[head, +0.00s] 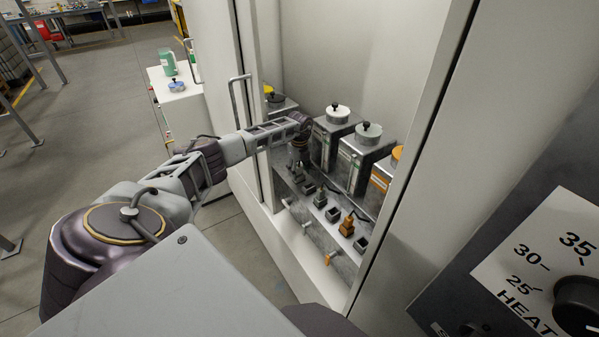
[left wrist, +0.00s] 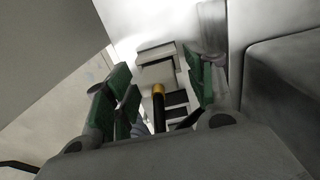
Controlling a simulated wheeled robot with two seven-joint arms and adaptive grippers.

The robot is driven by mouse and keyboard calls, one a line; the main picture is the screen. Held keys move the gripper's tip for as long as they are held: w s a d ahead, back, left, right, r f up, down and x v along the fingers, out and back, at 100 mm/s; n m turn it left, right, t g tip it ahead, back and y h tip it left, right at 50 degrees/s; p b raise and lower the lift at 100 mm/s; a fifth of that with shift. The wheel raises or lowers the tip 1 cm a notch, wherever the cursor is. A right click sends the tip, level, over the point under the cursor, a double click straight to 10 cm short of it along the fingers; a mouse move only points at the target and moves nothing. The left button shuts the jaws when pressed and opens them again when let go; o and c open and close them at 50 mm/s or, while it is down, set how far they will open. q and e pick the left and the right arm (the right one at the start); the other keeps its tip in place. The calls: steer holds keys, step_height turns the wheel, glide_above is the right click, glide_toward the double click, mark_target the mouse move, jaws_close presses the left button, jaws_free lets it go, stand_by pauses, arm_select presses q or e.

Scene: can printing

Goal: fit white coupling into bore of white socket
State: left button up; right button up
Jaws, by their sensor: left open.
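My left gripper (head: 299,155) reaches into the cabinet from the left, above the back-left end of the row of fittings. A dark rod or hose with a brass-coloured band (left wrist: 158,89) shows in front of the block. I cannot tell whether the pads touch it or whether it sits in a bore. The white socket cannot be made out for certain; my gripper covers that end in the head view.
Tanks with white-lidded (head: 338,113) and grey-lidded (head: 369,132) tops stand behind the fittings. An orange coupling (head: 347,224) and a grey-olive coupling (head: 320,197) stand among dark square sockets (head: 333,214). The cabinet frame (head: 405,160) bounds the right side.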

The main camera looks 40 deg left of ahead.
arm_select(q)
step_height(320, 180, up, 11)
steer(key=shift+r, duration=0.15)
stand_by(0.5)
steer(key=shift+r, duration=0.15)
stand_by(0.9)
step_height(320, 180, up, 9)
steer(key=p, duration=0.9)
steer(key=shift+r+p, duration=0.45)
steer(key=shift+p, duration=0.1)
steer(key=shift+f, duration=0.15)
